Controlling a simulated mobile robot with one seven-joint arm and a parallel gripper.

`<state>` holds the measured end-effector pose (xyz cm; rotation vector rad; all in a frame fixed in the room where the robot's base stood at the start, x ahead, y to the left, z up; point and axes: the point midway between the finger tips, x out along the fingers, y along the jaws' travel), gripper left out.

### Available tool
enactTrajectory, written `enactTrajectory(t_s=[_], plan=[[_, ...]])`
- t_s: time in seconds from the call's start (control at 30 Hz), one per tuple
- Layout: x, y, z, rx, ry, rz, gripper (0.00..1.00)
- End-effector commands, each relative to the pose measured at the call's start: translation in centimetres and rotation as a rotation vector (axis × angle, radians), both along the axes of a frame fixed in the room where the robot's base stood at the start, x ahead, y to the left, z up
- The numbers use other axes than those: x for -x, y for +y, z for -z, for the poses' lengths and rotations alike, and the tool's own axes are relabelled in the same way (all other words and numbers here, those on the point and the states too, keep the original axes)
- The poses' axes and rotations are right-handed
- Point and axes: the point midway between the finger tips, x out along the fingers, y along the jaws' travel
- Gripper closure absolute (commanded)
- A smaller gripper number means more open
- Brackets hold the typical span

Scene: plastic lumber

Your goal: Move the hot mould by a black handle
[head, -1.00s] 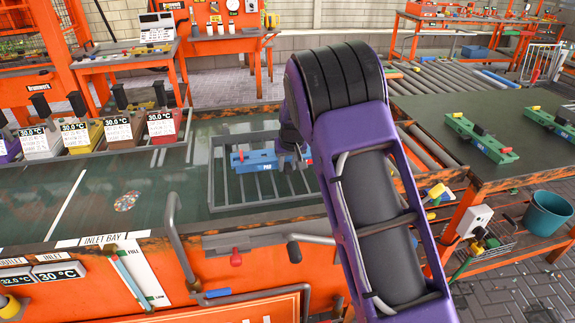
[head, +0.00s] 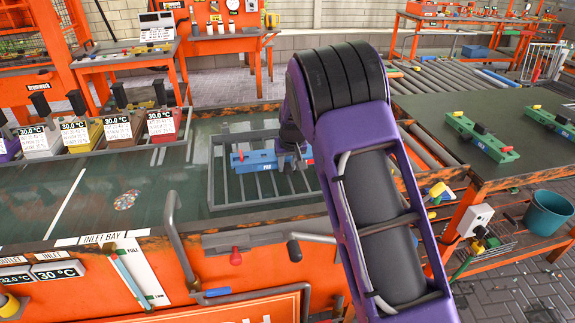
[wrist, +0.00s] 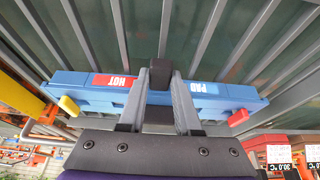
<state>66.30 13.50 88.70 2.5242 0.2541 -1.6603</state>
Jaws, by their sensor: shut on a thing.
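The hot mould is a long blue bar (head: 256,161) at the grey barred rack (head: 216,186) in the green tank, partly hidden by my arm in the head view. In the wrist view the blue mould (wrist: 215,101) lies across the picture, with a red HOT label (wrist: 113,81) and a blue PAD label. A yellow tip and a red tip show near its ends. My gripper (wrist: 160,100) is at the middle of the mould, its two fingers shut on the black handle (wrist: 161,72). Whether the mould touches the bars is unclear.
Several other moulds with black handles (head: 118,128) stand along the tank's far left edge with 30.0 °C cards. A green table (head: 520,130) with green moulds (head: 482,140) lies right. A bent grey rail (head: 175,225) and lever stand at the front edge.

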Motion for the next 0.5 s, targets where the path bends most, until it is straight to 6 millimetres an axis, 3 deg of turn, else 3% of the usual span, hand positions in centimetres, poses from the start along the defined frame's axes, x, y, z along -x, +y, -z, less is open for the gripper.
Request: enactTrajectory(t_s=[0.5], plan=[[-0.22, -0.01, 0.12, -0.001, -0.008, 0.0, 1.0]])
